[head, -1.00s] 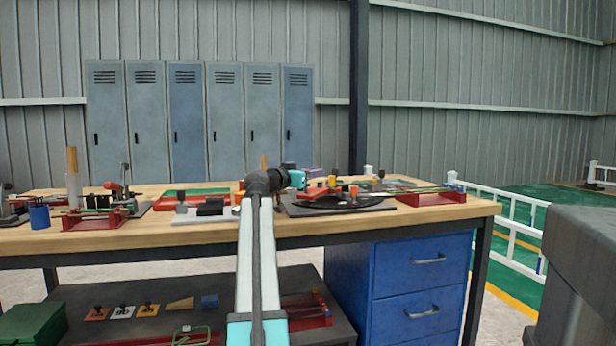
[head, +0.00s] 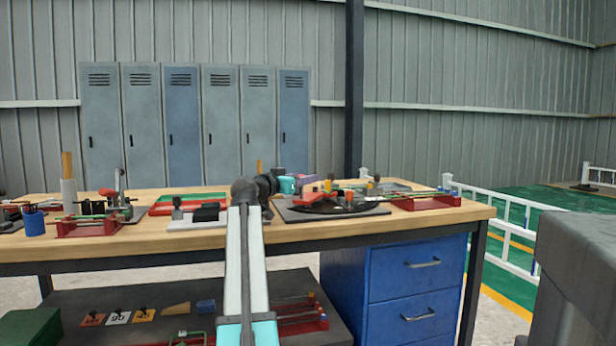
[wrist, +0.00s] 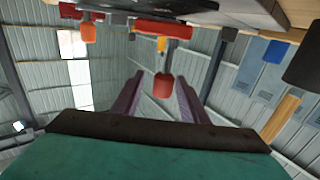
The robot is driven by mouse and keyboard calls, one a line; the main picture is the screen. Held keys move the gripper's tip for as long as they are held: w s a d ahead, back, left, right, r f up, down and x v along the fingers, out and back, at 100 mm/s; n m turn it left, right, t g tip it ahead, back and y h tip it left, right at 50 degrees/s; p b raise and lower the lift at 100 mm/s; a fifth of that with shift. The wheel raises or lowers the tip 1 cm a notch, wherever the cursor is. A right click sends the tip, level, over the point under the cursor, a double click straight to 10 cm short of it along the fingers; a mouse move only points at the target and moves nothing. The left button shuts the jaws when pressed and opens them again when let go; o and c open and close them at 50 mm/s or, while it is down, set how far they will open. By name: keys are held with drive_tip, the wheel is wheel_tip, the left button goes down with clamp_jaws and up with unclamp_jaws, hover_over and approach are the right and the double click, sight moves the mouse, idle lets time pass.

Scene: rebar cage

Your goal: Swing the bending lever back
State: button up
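The bender (head: 300,213) is a dark plate with a black disc and orange and black pegs on the workbench. A red part (head: 308,192), which may belong to its lever, lies over the disc. My gripper (head: 314,180) is at the back of the bender, its purple fingers pointing right. In the wrist view, which is turned over, my gripper (wrist: 160,78) has its two fingers apart. A red cylindrical grip (wrist: 163,88) on a post shows between them, with a gap on both sides. Whether it is fully between the fingertips or beyond them is unclear.
The workbench (head: 140,246) also holds a red jig (head: 90,224) at left, a red-green tray (head: 188,203), a blue cup (head: 34,224) and a red fixture (head: 428,203) at right. Blue drawers (head: 420,280) stand below. A grey block (head: 580,260) is at near right.

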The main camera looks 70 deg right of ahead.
drive_tip(key=p+v, duration=0.3)
drive_tip(key=v, duration=0.7)
drive_tip(key=shift+a, duration=0.3)
drive_tip(key=shift+w+r, duration=0.1)
drive_tip(key=shift+c, duration=0.5)
